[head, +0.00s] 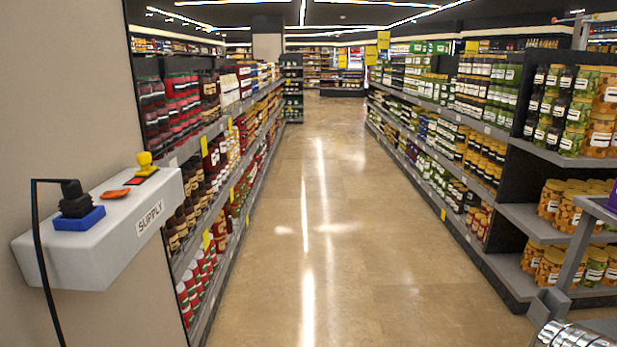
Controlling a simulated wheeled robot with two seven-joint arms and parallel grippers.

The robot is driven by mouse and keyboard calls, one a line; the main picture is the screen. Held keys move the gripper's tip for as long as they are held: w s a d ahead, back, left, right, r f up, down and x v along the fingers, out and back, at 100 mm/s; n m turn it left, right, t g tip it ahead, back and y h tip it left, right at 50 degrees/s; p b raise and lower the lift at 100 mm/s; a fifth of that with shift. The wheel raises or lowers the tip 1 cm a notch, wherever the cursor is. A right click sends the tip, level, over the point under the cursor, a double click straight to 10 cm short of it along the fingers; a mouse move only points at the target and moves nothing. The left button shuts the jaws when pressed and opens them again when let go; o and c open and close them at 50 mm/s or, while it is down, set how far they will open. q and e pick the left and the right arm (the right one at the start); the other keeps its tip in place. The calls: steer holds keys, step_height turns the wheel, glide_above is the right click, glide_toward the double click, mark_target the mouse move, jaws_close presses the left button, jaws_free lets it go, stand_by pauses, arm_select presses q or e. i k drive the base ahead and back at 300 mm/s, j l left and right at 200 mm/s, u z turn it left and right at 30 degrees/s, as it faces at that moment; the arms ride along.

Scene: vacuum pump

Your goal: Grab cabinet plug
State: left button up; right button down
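A black plug (74,198) stands upright in a blue socket (79,219) on top of the white supply box (100,250) at the left. A black cable (38,240) leaves the plug to the left and hangs down in front of the box. The box is labelled SUPPLY and is fixed to the wall. Neither of my grippers is in view.
A yellow knob (145,163) and an orange flat piece (115,194) are on the same box. Stocked shelves (190,150) line both sides of a clear aisle floor (340,240). A grey frame (577,245) and shiny metal parts (575,335) are at the lower right.

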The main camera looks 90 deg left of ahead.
mark_target(75, 203)
steer(key=u, duration=4.15)
